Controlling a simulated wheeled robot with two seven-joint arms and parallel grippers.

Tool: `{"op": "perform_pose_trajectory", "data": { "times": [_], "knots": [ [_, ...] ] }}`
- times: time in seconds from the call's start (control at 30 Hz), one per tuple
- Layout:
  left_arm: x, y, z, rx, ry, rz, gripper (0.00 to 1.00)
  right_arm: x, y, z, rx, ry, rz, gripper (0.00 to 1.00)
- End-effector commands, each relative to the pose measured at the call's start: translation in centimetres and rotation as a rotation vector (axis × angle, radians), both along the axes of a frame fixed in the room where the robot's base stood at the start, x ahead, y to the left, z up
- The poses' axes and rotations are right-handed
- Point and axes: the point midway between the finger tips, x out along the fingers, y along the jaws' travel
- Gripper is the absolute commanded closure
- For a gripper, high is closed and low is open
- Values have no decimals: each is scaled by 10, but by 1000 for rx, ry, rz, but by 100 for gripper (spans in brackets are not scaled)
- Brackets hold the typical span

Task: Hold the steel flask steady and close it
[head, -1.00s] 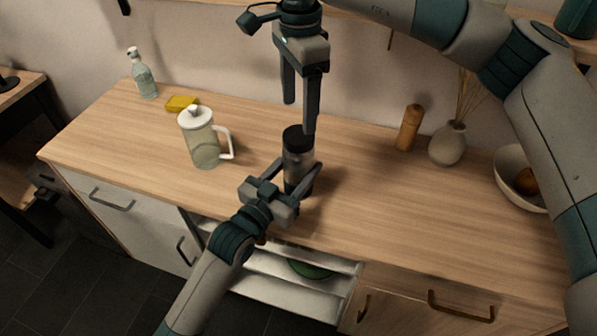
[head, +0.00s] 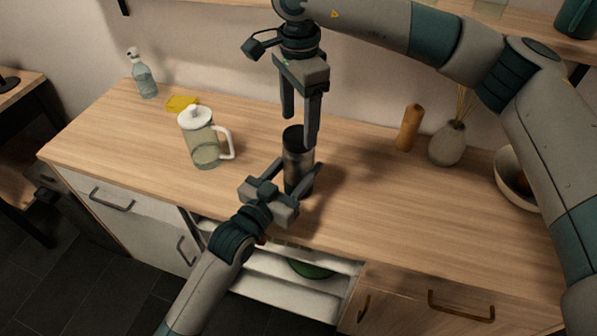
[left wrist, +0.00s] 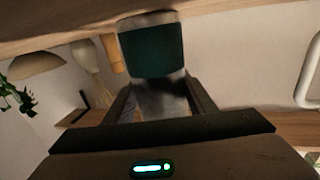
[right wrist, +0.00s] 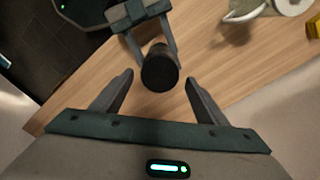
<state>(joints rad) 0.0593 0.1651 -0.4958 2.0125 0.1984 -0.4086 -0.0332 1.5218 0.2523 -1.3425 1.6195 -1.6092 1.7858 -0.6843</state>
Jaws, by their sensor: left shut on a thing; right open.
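The steel flask (head: 298,170) stands upright on the wooden counter, with a dark round top (right wrist: 159,73). In the left wrist view, which looks upside down, its steel body (left wrist: 160,98) and a dark teal band near the counter (left wrist: 151,50) show. My left gripper (head: 293,182) is shut on the flask's body from the front. My right gripper (head: 299,132) points down from above and is open, its fingertips at about the height of the dark top. In the right wrist view the top lies between and just beyond the fingers. Whether the top is tight cannot be told.
A lidded glass pitcher (head: 203,145), a yellow sponge (head: 182,103) and a clear bottle (head: 143,78) stand to the left. A wooden mill (head: 409,128), a vase (head: 447,146) and a bowl (head: 511,176) stand to the right. Counter beside the flask is clear.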

Motion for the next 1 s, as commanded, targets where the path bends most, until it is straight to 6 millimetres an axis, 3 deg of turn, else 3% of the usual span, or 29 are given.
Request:
{"op": "perform_pose_trajectory", "data": {
  "times": [0.3, 0.7, 0.73, 0.9, 1.0],
  "knots": [
    [0, 0, -1, 2, 1, 0, 100, 0, 0, -36, 0, 1, 0, 33],
    [0, 0, -1, 2, 1, 0, 100, 0, 0, -42, 0, 0, 0, 33],
    [0, 0, -1, 2, 1, 0, 100, 0, 0, -42, 0, 0, 0, 35],
    [0, 0, -1, 2, 1, 0, 100, 0, 0, -42, 0, 0, 0, 75],
    [0, 0, -1, 2, 1, 0, 100, 0, 0, -42, 0, 0, -2, 75]
  ]
}}
